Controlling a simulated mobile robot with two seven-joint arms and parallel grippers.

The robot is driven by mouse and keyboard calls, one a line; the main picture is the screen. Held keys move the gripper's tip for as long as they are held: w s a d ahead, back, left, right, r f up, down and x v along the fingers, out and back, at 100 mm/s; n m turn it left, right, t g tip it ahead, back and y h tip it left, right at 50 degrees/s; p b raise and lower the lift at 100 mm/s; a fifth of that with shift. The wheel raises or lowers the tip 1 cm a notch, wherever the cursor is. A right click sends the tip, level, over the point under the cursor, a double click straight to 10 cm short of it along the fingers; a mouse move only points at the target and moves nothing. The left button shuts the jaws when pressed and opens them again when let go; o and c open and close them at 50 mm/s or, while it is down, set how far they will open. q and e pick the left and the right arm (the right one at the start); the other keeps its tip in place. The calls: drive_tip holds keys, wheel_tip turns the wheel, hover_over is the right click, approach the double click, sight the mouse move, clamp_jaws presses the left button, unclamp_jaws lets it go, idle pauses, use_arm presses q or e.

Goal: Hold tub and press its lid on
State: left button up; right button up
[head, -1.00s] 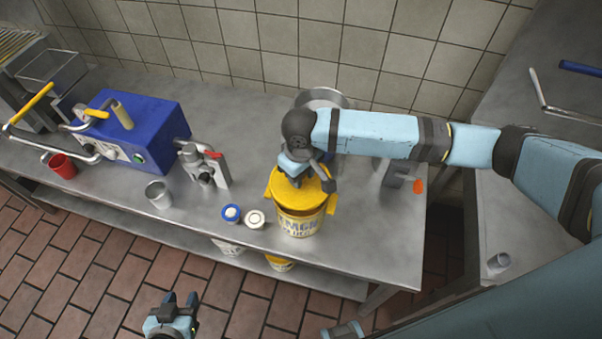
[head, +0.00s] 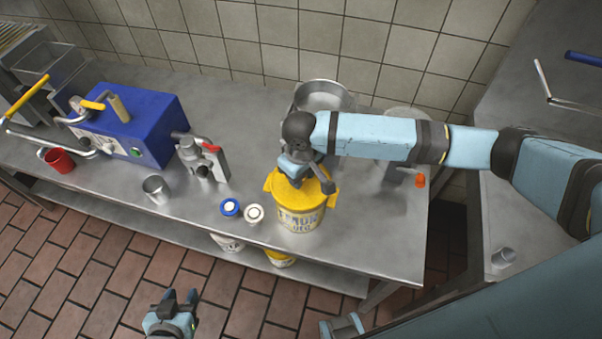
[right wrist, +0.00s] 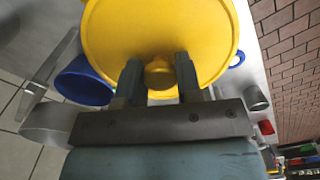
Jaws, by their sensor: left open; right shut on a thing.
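A tub (head: 300,222) with a pale lettered label stands near the front edge of the steel table in the head view. A yellow lid (head: 285,195) with side tabs lies level over its top; I cannot tell if it is fully seated. In the right wrist view, the round lid (right wrist: 205,25) fills the top middle. My right gripper (right wrist: 160,72) is shut on the lid's central knob (right wrist: 160,76). In the head view, the right arm partly hides the lid and knob. My left gripper (head: 180,296) is open and empty, low and in front of the table, away from the tub.
A small blue-rimmed container (head: 230,207) and a white-topped one (head: 254,214) stand just left of the tub. A metal cup (head: 156,189), red cup (head: 60,160) and blue machine (head: 150,125) are farther left. A steel pot (head: 322,97) stands behind.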

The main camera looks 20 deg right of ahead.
idle(0.3)
drive_tip(key=shift+r+p, duration=0.1)
drive_tip(key=shift+p, duration=0.5)
drive_tip(key=shift+p, duration=0.7)
idle(0.3)
drive_tip(key=shift+f+p, duration=0.2)
drive_tip(key=shift+p, duration=0.4)
idle(0.9)
drive_tip(key=o, duration=1.5)
drive_tip(key=shift+r, duration=0.15)
